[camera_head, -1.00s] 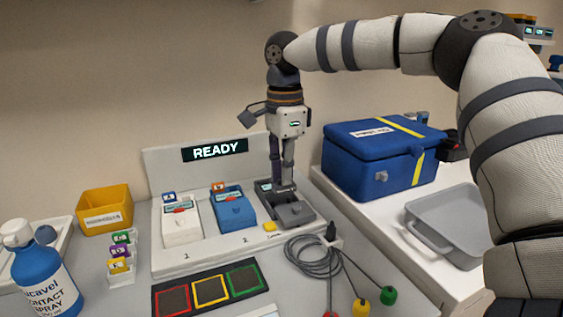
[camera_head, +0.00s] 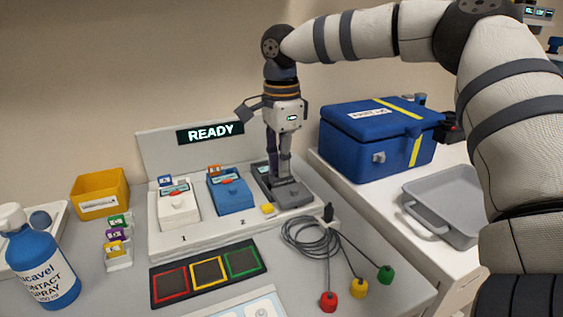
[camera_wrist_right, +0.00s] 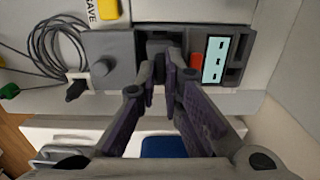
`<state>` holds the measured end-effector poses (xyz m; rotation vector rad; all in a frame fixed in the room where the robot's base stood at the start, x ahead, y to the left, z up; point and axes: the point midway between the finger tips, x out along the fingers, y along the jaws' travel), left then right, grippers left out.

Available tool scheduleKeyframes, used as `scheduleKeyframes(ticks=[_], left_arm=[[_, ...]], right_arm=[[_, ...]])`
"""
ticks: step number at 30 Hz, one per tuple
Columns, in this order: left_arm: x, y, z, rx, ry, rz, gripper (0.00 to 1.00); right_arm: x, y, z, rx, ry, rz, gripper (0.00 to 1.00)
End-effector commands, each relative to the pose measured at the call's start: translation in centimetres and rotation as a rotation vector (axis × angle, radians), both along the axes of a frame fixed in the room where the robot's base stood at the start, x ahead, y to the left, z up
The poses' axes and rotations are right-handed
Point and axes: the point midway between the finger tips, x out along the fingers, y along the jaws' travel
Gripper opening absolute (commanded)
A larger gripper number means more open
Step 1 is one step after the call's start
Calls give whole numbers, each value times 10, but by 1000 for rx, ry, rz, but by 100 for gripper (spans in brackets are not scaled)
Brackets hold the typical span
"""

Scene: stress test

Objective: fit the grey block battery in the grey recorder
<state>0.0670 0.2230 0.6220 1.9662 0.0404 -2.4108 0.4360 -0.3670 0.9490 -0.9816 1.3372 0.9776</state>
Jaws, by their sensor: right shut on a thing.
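The grey recorder (camera_head: 290,194) stands at the right end of the pale stand, beside the blue and white units. It also shows in the right wrist view (camera_wrist_right: 112,58), with a round knob, a red piece and a pale teal panel. My right gripper (camera_head: 279,179) points down over the recorder's middle. Its fingers (camera_wrist_right: 167,66) are shut on a grey block, which I take for the grey block battery; it is mostly hidden between the fingertips. I cannot tell how deep it sits in the recorder. My left gripper is not in view.
A white unit (camera_head: 178,205) and a blue unit (camera_head: 231,194) stand left of the recorder. A coiled grey cable (camera_head: 305,238) lies in front. A blue box (camera_head: 375,145) and grey tray (camera_head: 445,205) are at the right. A sign (camera_head: 210,133) reads READY.

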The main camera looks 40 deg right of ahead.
Motion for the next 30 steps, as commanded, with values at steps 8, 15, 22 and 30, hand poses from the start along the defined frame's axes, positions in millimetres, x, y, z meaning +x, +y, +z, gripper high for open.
scheduleKeyframes(ticks=[8,15,22,30], left_arm=[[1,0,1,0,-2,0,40],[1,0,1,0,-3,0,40],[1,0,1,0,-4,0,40],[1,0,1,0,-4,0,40]], right_arm=[[0,0,-4,0,0,0,0],[0,0,-8,0,0,0,0],[0,0,-11,0,0,0,0],[0,0,-11,0,0,0,0]])
